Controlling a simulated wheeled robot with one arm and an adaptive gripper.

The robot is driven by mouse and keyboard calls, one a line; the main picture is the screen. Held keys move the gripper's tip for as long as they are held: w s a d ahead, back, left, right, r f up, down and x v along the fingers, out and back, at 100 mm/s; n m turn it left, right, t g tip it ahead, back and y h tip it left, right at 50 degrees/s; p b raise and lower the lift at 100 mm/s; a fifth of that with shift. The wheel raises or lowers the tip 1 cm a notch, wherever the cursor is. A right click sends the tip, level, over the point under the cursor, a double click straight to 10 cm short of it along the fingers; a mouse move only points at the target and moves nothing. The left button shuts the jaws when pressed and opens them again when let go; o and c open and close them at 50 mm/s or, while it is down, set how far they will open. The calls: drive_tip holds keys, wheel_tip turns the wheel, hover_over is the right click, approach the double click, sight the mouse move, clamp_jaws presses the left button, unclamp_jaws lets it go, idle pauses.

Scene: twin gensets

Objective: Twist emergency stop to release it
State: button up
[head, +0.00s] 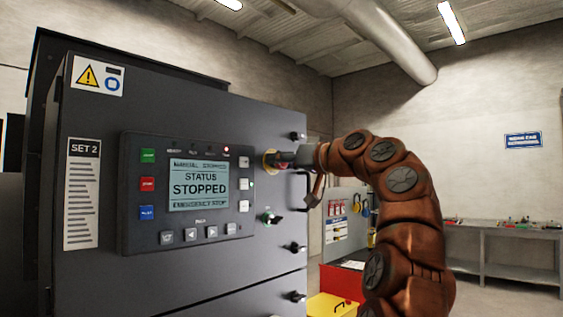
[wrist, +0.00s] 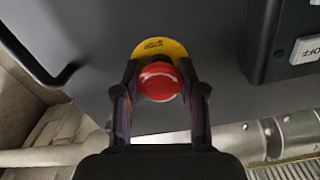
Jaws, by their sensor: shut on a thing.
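The emergency stop (wrist: 158,82) is a red round button with a white arrow on its face, on a yellow plate (wrist: 160,48). It sits on the dark SET 2 panel. In the wrist view my gripper (wrist: 160,90) has one finger on each side of the red button and is shut on it. In the head view my gripper (head: 290,158) reaches the panel from the right at the yellow plate (head: 268,160); the button is mostly hidden there. The panel display (head: 199,187) reads STATUS STOPPED and EMERGENCY STOP. A small red light shows above the display.
A key-like switch (head: 270,218) sits just below the emergency stop. Black latches (head: 297,247) and a handle line the cabinet's right edge. A yellow box (head: 332,304) and a red cabinet stand behind, with a workbench (head: 510,235) at the far right.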

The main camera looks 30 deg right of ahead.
drive_tip(key=shift+m+p, duration=0.3)
drive_tip(key=shift+m, duration=0.4)
drive_tip(key=shift+r+m+p, duration=0.15)
drive_tip(key=shift+m+p, duration=0.55)
drive_tip(key=shift+m, duration=0.3)
drive_tip(key=shift+m+p, duration=0.5)
drive_tip(key=shift+m, duration=0.3)
drive_tip(key=o, duration=1.2)
drive_tip(key=shift+c, duration=0.2)
drive_tip(key=v, duration=1.2)
